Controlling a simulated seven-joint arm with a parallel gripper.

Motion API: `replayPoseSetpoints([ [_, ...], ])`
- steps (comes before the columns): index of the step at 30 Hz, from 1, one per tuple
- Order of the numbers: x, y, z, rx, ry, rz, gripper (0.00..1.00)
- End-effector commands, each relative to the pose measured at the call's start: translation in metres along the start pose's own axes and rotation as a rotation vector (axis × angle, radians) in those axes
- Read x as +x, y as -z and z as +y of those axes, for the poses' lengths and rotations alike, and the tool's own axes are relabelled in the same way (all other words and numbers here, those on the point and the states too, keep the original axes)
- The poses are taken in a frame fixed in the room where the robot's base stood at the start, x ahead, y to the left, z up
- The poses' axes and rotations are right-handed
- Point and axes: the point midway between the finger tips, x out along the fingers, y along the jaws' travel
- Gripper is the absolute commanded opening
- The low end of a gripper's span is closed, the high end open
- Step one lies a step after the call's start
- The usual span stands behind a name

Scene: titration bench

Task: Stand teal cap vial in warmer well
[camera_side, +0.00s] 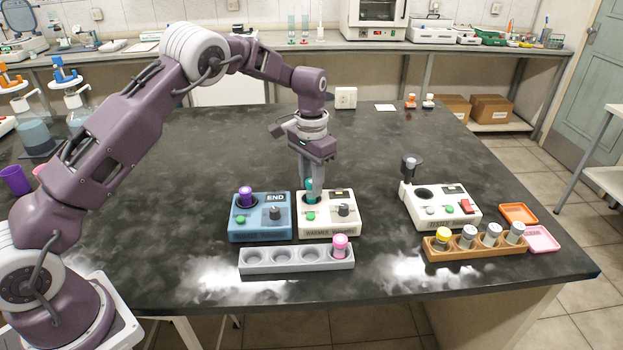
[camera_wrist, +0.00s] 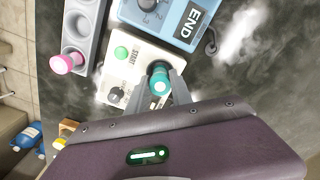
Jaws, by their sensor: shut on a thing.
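The teal cap vial (camera_side: 309,189) is upright at the well of the white warmer (camera_side: 341,226). My gripper (camera_side: 310,180) points down over the warmer and is shut on the vial. In the wrist view the teal cap (camera_wrist: 160,80) sits between my two fingers (camera_wrist: 171,88), over the white warmer (camera_wrist: 133,58) with its green START button and dark knob. The vial's lower part and the well are hidden, so I cannot tell how deep it sits.
The blue END device (camera_side: 260,230), holding a purple vial (camera_side: 245,196), adjoins the warmer's left. A grey rack (camera_side: 297,268) with a pink cap vial (camera_side: 340,244) stands in front. The tester (camera_side: 441,214) and a brown rack (camera_side: 474,251) of vials stand right.

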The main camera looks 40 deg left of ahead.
Motion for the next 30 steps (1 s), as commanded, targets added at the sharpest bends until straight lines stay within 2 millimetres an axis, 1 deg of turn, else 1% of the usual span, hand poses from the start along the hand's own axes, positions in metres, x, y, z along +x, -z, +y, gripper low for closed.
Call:
replayPoseSetpoints([
  [14, 0.001, 0.0, 0.0, 0.0, 0.0, 0.001, 0.0],
  [30, 0.012, 0.0, 0.0, 0.0, 0.0, 0.0, 0.0],
])
